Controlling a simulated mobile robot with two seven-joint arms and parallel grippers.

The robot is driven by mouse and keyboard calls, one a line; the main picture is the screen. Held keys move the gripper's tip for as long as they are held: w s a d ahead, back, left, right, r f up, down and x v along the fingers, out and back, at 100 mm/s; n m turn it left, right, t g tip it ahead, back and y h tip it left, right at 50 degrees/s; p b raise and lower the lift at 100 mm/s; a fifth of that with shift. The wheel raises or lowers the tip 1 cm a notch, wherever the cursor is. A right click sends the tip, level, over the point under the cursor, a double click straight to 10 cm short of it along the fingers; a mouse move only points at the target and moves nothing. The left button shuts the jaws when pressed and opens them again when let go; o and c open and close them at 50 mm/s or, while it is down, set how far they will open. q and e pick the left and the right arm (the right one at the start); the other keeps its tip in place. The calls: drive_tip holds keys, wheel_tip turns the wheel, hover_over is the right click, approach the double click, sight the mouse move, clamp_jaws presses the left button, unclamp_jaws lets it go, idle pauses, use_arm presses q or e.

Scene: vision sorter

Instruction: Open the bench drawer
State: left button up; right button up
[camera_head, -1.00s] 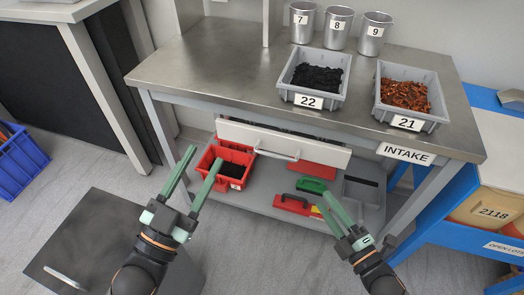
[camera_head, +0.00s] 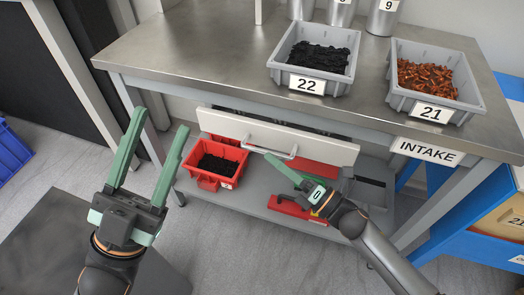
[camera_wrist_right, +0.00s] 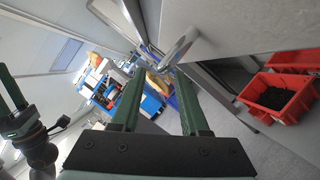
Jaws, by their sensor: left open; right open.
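The bench drawer has a pale front panel (camera_head: 235,127) below the bench top, with a grey bar handle (camera_head: 270,153). A dark strip shows between the panel and the bench top; I cannot tell how far out the drawer stands. My right gripper (camera_head: 288,171) is open at the handle, its fingers partly hidden by its own body. In the right wrist view the handle (camera_wrist_right: 178,46) lies just beyond the open fingertips (camera_wrist_right: 160,80), nearer the right finger; contact is unclear. My left gripper (camera_head: 160,123) is open and empty, left of the drawer.
Grey bins 22 (camera_head: 285,76) and 21 (camera_head: 402,101) stand on the bench top (camera_head: 195,65). Bench legs stand at both sides.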

sight(262, 150)
drive_tip(key=shift+x, duration=2.3)
clamp_jaws()
